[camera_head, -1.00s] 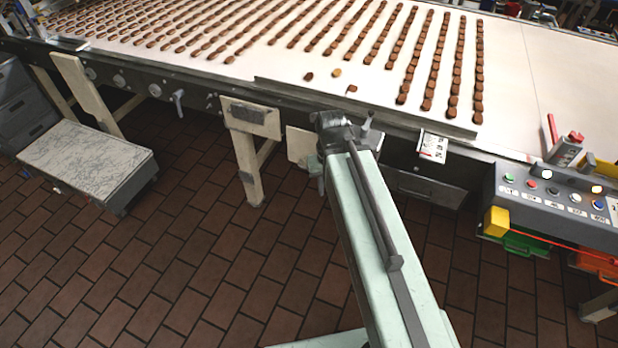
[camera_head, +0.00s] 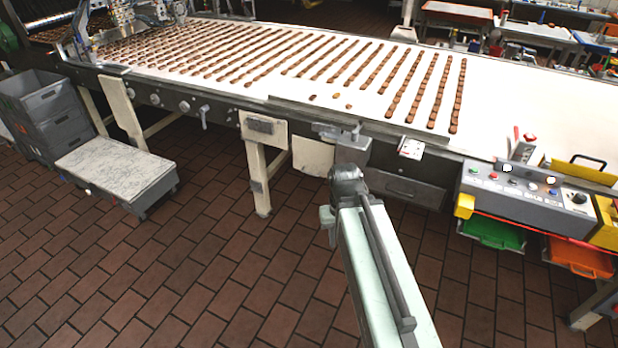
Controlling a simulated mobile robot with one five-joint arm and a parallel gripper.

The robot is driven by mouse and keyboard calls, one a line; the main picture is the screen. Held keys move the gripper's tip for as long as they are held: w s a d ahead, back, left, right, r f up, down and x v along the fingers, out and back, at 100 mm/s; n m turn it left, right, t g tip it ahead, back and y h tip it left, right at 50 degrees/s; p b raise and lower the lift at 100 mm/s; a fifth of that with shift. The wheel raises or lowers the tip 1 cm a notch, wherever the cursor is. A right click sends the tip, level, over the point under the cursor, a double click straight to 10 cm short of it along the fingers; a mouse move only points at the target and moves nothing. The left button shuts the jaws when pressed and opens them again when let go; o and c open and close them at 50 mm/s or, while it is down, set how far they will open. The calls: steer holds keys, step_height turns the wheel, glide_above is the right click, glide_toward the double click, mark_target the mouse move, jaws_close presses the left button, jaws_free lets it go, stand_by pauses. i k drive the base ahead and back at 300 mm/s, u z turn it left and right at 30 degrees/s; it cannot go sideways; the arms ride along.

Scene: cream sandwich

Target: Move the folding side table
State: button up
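No piece is clearly marked as the folding side table. A cream flat panel (camera_head: 313,157) hangs upright below the conveyor's front edge, beside a grey bracket (camera_head: 340,133); it may be the folding table, but I cannot tell. My pale green arm rises from the bottom of the picture. Its dark grey end (camera_head: 348,185) shows in front of the conveyor, just right of and below the panel in the picture. I cannot make out gripper fingers or anything held, and cannot tell whether the arm touches anything.
A long conveyor (camera_head: 520,105) with rows of brown pieces crosses the view. A low grey platform (camera_head: 115,165) stands at left beside stacked grey crates (camera_head: 48,110). A control box (camera_head: 525,195) sits at right above green (camera_head: 495,232) and orange (camera_head: 580,258) bins. Tiled floor in front is open.

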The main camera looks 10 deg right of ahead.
mark_target(315, 158)
steer(key=u, duration=0.45)
steer(key=i, duration=1.05)
steer(key=u, duration=0.85)
steer(key=i, duration=0.7)
steer(key=u, duration=0.05)
